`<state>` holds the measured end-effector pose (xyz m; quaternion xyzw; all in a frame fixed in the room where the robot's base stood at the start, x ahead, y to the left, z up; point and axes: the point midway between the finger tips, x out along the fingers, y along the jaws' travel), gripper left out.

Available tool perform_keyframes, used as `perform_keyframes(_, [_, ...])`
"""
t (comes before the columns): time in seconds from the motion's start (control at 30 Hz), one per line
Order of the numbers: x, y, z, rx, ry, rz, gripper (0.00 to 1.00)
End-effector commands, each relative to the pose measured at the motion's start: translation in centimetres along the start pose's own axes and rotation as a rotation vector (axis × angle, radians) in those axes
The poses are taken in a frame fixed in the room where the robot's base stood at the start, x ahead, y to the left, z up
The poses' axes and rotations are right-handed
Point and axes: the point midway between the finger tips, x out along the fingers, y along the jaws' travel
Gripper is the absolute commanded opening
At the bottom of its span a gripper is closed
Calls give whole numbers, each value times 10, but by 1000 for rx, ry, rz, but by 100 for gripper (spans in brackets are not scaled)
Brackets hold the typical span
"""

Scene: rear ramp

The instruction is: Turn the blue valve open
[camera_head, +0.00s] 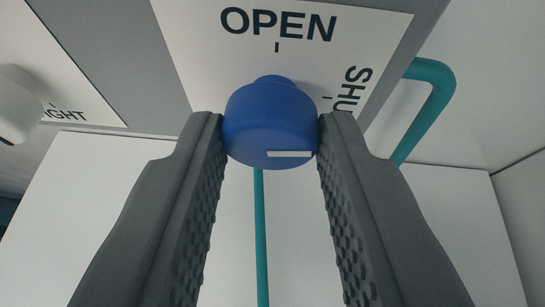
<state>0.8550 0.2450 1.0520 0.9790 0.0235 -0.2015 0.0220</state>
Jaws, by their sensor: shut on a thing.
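The blue valve (270,122) is a round knob in the middle of the head view, in front of a white label plate (200,60). The plate reads OPEN above the knob and SHUT, partly cut off by my finger, to its right. Each word has a short tick mark. A white mark (290,154) shows low on the knob's face, right of its middle. My gripper (270,135) is shut on the knob, with one dark fingertip against its left side and one against its right.
A white knob (17,104) sits at the left edge beside another plate (60,65), whose lettering is partly hidden. A teal pipe (435,95) bends at the right. Another thin teal pipe (261,235) runs down below the valve, between my fingers.

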Motion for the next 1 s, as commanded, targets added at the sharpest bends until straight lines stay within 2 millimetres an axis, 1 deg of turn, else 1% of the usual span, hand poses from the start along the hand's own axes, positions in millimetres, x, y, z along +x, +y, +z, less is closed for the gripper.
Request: perform_keyframes(1.0, [1,-8,2,-870,-85,370,6])
